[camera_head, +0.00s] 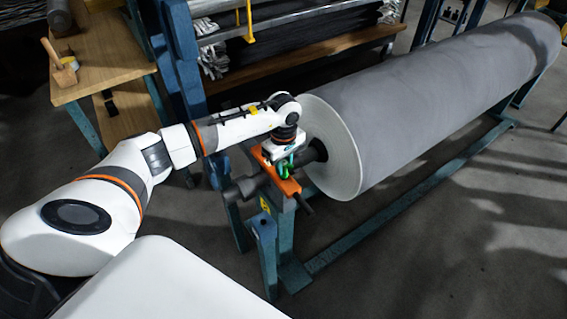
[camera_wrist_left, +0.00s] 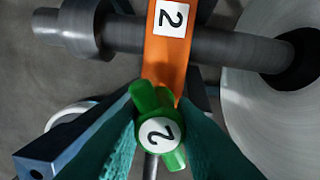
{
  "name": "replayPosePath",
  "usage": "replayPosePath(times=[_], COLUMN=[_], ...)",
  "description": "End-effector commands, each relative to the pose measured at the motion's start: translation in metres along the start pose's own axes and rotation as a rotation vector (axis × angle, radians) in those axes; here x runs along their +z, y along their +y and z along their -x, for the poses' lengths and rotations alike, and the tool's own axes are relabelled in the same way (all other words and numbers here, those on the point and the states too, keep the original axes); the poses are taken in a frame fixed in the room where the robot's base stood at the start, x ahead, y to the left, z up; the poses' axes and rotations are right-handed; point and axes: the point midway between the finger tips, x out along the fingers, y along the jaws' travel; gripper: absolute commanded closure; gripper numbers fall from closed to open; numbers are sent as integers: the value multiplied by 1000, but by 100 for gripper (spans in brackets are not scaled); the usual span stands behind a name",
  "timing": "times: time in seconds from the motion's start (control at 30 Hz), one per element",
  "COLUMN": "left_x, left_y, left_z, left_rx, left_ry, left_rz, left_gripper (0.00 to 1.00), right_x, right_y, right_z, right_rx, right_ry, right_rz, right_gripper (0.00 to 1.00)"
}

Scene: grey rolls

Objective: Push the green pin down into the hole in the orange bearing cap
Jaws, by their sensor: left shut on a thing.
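The orange bearing cap (camera_head: 290,186) lies across the grey shaft at the near end of the large roll. In the left wrist view the cap (camera_wrist_left: 165,65) bears a white label with a 2. The green pin (camera_wrist_left: 158,136) has a round white top, also marked 2, and green arms. My left gripper (camera_head: 281,163) points down at the cap, its teal fingers (camera_wrist_left: 160,150) shut on the pin from both sides. The pin is over the lower end of the cap in that view. The hole is hidden, and I cannot tell whether the pin's tip is in it. My right gripper is out of view.
The big grey roll (camera_head: 440,85) rests on a blue stand (camera_head: 400,195) right of the gripper. The shaft (camera_wrist_left: 215,45) runs crosswise under the cap. A wooden bench (camera_head: 105,55) with a mallet (camera_head: 62,68) stands at the upper left. The floor at lower right is clear.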

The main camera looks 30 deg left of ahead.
Motion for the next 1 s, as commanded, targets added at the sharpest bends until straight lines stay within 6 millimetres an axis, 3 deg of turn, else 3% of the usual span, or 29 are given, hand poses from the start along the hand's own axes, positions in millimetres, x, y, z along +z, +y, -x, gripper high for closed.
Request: replayPosePath(times=[0.67, 0.7, 0.8, 0.83, 1.0], left_x=[0, 0, 0, 0, 0], left_y=[0, 0, 0, 0, 0], left_z=[-12, -12, -12, -12, -12], left_rx=[-1, -1, -1, -1, -1], left_ry=[0, 0, 0, 0, 0], left_rz=[0, 0, 0, 0, 0], left_gripper=[100, 71, 55, 50, 50], right_x=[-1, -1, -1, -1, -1], right_y=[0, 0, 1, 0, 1], right_z=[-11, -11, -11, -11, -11], right_rx=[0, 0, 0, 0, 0], right_ry=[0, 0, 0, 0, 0], right_rz=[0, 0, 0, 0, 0], right_gripper=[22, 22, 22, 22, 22])
